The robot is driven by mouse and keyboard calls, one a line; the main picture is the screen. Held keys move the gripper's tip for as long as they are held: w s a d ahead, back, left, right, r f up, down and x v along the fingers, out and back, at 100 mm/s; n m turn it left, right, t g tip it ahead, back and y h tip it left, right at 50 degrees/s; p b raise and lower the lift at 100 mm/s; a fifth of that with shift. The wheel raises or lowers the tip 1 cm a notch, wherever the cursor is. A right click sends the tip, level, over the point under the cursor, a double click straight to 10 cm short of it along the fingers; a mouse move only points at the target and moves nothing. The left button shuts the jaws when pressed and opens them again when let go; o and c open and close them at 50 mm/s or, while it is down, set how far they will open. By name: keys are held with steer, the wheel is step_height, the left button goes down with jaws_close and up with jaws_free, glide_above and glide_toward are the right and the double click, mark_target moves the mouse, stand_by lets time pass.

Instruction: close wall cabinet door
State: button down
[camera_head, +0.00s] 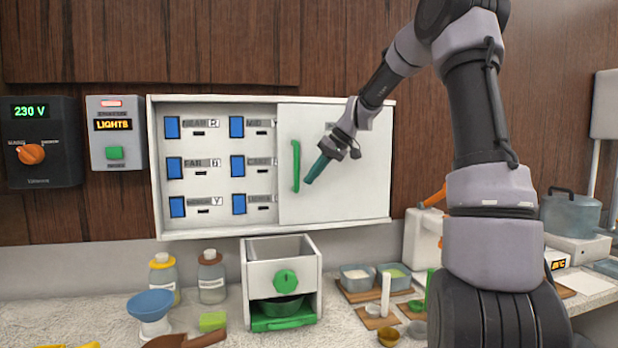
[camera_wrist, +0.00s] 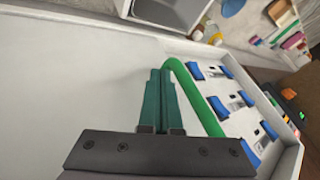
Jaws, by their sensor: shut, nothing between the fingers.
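The wall cabinet (camera_head: 270,231) is a white box on the wood-panelled wall. Its white sliding door (camera_head: 350,170) covers the right half, and the left half is open, showing blue switches (camera_head: 172,128) with labels. A green vertical handle (camera_head: 296,166) is on the door's left edge; it also shows in the wrist view (camera_wrist: 192,95). My gripper (camera_head: 309,181) is shut and empty, with teal fingers just right of the handle. In the wrist view the shut fingers (camera_wrist: 161,75) lie beside the handle, over the door face; I cannot tell whether they touch it.
A lights switch box (camera_head: 115,132) and a dark voltage unit (camera_head: 42,145) hang left of the cabinet. Below it the counter holds a white machine with a green knob (camera_head: 283,258), jars (camera_head: 211,278), a blue bowl (camera_head: 150,305) and metal trays (camera_head: 358,278).

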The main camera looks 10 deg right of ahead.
steer(key=shift+s+a, duration=0.1)
steer(key=shift+a, duration=0.45)
steer(key=shift+a, duration=0.1)
steer(key=s+a, duration=0.1)
steer(key=a, duration=3.4)
steer(key=shift+s, duration=0.2)
steer(key=shift+a, duration=0.2)
steer(key=shift+d, duration=0.1)
